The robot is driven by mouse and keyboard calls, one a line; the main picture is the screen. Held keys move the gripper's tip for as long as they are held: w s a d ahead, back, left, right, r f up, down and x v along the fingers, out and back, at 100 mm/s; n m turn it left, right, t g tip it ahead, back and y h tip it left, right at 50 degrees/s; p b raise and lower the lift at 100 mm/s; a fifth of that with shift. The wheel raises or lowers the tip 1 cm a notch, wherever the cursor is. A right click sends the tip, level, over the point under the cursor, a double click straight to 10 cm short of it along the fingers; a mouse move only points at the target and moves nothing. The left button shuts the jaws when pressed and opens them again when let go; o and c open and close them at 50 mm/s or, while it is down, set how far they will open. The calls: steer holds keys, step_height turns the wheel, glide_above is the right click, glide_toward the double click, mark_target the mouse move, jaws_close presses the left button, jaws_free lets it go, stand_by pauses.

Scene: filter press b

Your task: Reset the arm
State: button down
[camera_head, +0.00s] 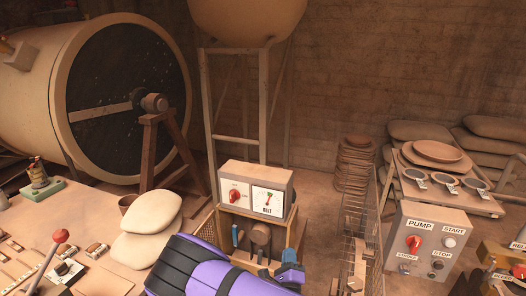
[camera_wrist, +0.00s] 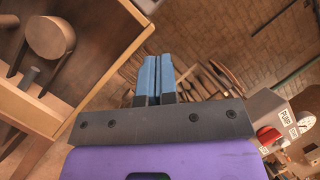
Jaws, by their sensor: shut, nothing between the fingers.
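My arm (camera_head: 215,268), purple and black, reaches in from the bottom of the head view. My gripper (camera_wrist: 158,78) shows in the wrist view as two blue fingers side by side, shut, with nothing seen between them. In the head view a blue part of my gripper (camera_head: 291,274) shows low, in front of the stand under the belt control box (camera_head: 256,190).
A wire rack (camera_head: 360,235) is right of my gripper. A wooden frame (camera_wrist: 75,65) is close on the wrist view's left. Pale sacks (camera_head: 148,228) lie left of my arm.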

steer(key=s+d+r+m+g+h, duration=0.1)
steer(key=d+r+m+g+h, duration=0.7)
steer(key=r+m, duration=0.35)
steer(key=s+d+r+m+g+h, duration=0.1)
steer(key=d+r+m+g+h, duration=0.75)
steer(key=m, duration=0.45)
steer(key=s+d+r+m+g+y, duration=0.3)
steer(key=s+d+r+m+y, duration=0.1)
steer(key=s+r+m+y, duration=0.3)
steer(key=s+d+r+m+g+y, duration=0.3)
steer(key=s+d+r+m+y, duration=0.1)
steer(key=s+r+m, duration=0.4)
steer(key=s+a+r+m+t+y, duration=0.2)
steer(key=s+r+m+t+y, duration=0.4)
steer(key=s+r, duration=0.5)
steer(key=shift+s+a+m+y, duration=0.25)
steer(key=shift+s+m+y, duration=0.3)
steer(key=shift+s+m, duration=0.3)
